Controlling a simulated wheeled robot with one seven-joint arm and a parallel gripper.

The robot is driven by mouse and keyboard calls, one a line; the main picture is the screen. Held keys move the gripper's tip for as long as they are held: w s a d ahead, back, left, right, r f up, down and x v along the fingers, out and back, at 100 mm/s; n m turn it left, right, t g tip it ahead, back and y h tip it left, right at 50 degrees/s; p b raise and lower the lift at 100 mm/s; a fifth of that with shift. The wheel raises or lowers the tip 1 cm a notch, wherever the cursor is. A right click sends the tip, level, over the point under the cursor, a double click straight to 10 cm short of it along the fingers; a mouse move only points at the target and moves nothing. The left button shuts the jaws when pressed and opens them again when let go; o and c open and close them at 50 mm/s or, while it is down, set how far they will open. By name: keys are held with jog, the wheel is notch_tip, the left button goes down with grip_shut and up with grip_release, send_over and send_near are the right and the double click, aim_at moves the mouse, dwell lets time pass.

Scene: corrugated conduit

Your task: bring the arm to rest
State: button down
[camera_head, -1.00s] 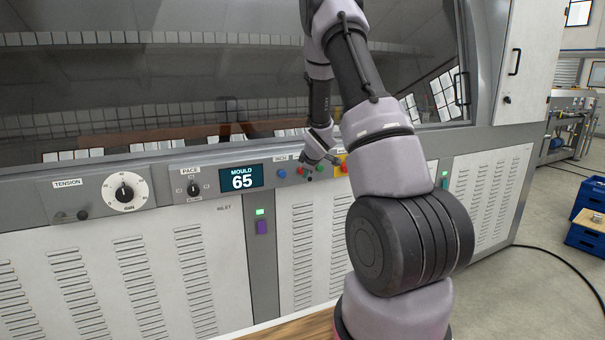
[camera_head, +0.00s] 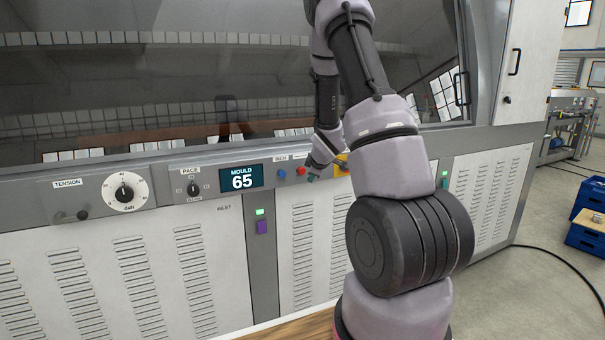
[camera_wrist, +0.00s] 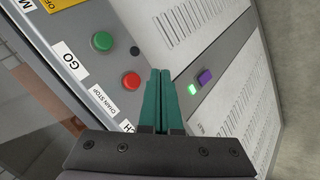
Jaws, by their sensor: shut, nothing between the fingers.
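My gripper (camera_head: 312,177) is in front of the control strip of the machine, by its push buttons. In the wrist view its two teal fingers (camera_wrist: 160,74) lie side by side, shut with nothing between them. A red button (camera_wrist: 131,81) and a green button (camera_wrist: 102,41) with a GO label (camera_wrist: 70,62) are left of the fingertips there. The fingers appear apart from the panel, though the exact gap cannot be told. My arm reaches up from the front and bends over down to the panel, covering part of the strip in the head view.
The machine's glass hood (camera_head: 200,70) rises behind the strip. A MOULD display (camera_head: 241,177) reads 65, left of a blue button (camera_head: 282,173). A PACE knob (camera_head: 193,188) and a TENSION dial (camera_head: 125,193) are farther left. Blue crates (camera_head: 587,236) stand on the floor at right.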

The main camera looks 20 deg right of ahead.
dwell(0.6)
jog(key=s+a+r+m, duration=0.35)
jog(key=s+r, duration=0.35)
jog(key=r, duration=0.3)
jog(key=s+a+r+m, duration=0.3)
jog(key=s+r+m, duration=0.25)
jog(key=r, duration=0.45)
jog(key=s+a+r+m+y, duration=0.1)
jog(key=s+a+r+m, duration=0.1)
jog(key=s, duration=0.5)
jog(key=s+a+r+m+g+y, duration=0.1)
jog(key=s+a+r, duration=0.2)
jog(key=s+a, duration=0.2)
jog(key=s+a+r+m+y, duration=0.1)
jog(key=s+a, duration=0.3)
jog(key=s, duration=0.6)
jog(key=shift+s+a+r+m+g+y, duration=0.2)
jog(key=shift+r+m+g+y, duration=0.2)
jog(key=shift+r+m, duration=0.4)
jog(key=shift+d, duration=0.15)
